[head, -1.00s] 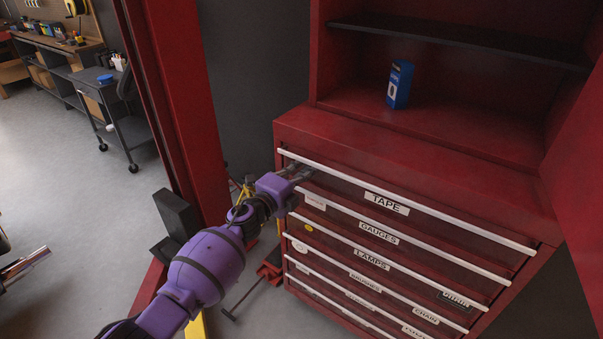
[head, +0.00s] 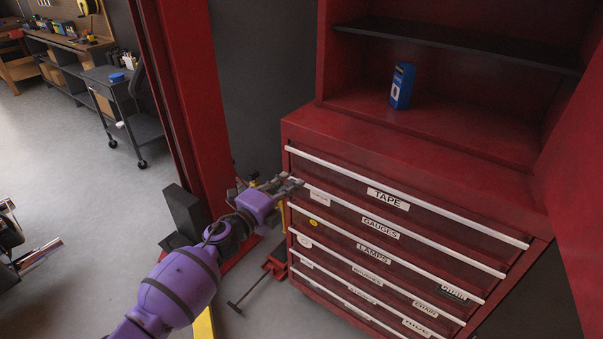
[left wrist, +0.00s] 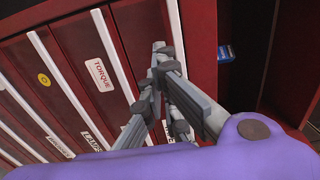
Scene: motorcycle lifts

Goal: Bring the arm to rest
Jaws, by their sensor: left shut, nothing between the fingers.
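My left gripper (head: 293,184) is shut and empty. In the head view it is at the left edge of the red drawer cabinet (head: 300,129), near the left ends of the top two drawer handles. I cannot tell whether it touches the cabinet. In the left wrist view the closed fingers (left wrist: 160,58) show in front of the drawer fronts, beside a label reading TORQUE (left wrist: 99,74). My right gripper is not in view.
The labelled drawers, such as TAPE (head: 388,198) and GAUGES (head: 381,228), look closed. A blue box (head: 402,86) stands in the open upper compartment. A dark cart (head: 125,105) stands farther back, with open floor in front.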

